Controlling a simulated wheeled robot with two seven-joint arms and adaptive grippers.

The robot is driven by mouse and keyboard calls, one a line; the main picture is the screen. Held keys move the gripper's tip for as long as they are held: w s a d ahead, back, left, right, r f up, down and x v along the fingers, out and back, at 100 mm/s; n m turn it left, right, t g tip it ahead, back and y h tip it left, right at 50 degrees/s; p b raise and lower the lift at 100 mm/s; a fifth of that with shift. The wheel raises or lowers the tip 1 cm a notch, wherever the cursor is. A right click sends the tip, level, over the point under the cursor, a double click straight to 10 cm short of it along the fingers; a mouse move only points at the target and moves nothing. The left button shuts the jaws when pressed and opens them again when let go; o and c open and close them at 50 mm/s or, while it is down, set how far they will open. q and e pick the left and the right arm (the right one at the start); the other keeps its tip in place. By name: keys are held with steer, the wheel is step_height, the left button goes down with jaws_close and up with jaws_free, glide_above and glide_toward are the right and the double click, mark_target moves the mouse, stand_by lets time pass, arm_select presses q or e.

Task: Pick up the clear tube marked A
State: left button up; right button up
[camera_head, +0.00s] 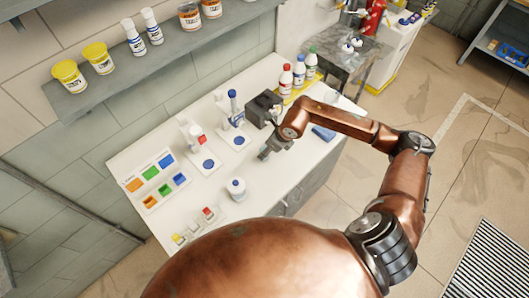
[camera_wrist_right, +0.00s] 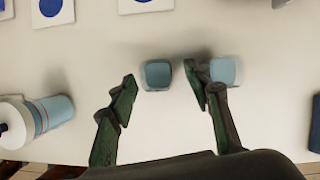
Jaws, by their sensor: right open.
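My right gripper (camera_head: 272,149) is low over the white table in the head view. In the right wrist view its two fingers (camera_wrist_right: 161,80) are apart, with nothing held. A small, pale-blue see-through piece (camera_wrist_right: 157,75) shows between the fingertips, apart from both. A second similar piece (camera_wrist_right: 226,70) shows behind the right finger, partly covered by it. No letter A can be read on either, so I cannot tell which is the marked tube. In the head view my gripper and arm hide this spot. My left gripper is not in view.
A black box (camera_head: 262,109) stands behind my gripper. A dark blue item (camera_head: 323,132) lies to the right.

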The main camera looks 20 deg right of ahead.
steer(key=shift+x, duration=1.2)
steer(key=shift+c, duration=0.5)
steer(key=shift+a, duration=0.1)
jaws_close()
